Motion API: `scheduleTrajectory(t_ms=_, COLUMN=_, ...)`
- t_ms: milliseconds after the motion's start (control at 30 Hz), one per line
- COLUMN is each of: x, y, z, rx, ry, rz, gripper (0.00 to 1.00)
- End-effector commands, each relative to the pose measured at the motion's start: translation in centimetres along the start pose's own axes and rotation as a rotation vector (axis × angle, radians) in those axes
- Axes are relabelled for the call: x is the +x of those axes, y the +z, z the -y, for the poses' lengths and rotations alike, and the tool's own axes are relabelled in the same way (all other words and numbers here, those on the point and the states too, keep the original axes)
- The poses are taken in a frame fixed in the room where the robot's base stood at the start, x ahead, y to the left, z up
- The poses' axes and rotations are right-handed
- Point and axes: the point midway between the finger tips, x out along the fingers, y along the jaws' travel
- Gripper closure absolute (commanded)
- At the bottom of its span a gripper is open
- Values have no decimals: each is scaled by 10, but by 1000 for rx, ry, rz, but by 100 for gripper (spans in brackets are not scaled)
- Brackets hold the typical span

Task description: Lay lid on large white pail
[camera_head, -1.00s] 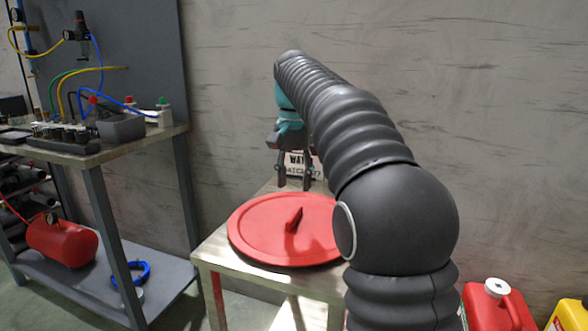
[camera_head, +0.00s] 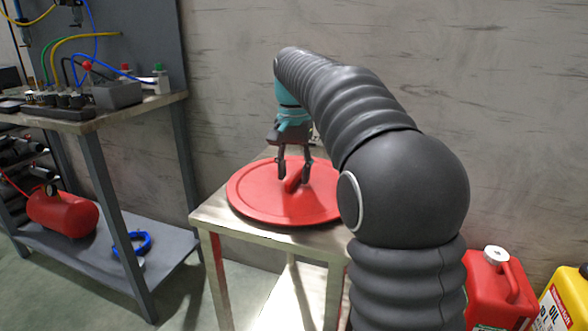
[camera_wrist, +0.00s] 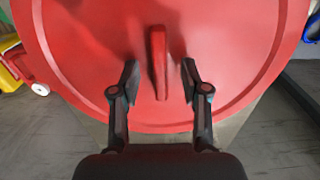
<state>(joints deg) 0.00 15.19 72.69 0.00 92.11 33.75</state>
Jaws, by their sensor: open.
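The lid is a large round red disc (camera_head: 255,195) with a raised bar handle, lying flat on a small metal table. In the wrist view the lid (camera_wrist: 90,60) fills most of the picture, and its handle (camera_wrist: 158,65) stands upright in the picture's middle. My gripper (camera_head: 295,178) is open and points down at the handle. In the wrist view its two fingers (camera_wrist: 159,80) are on either side of the handle, with a gap on each side. No white pail shows in these views.
The small metal table (camera_head: 215,215) carries the lid. A workbench (camera_head: 90,120) with hoses and a red tank (camera_head: 62,215) on its lower shelf stands at left. A red can (camera_head: 495,290) and a yellow oil container (camera_head: 562,305) stand at lower right. A wall is behind.

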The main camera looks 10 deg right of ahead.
Motion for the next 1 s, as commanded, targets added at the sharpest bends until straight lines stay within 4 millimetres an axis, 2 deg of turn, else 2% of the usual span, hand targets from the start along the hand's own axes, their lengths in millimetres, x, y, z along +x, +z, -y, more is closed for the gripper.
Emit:
scheduleTrajectory(t_ms=67, x=0, y=0, z=0, rx=0, ry=0, rz=0, gripper=57)
scheduleTrajectory(t_ms=233, x=0, y=0, z=0, rx=0, ry=0, rz=0, gripper=99)
scheduleTrajectory(t_ms=467, x=-2, y=0, z=0, rx=0, ry=0, rz=0, gripper=100)
scheduleTrajectory(t_ms=1000, x=-36, y=0, z=0, rx=0, ry=-1, rz=-1, gripper=100)
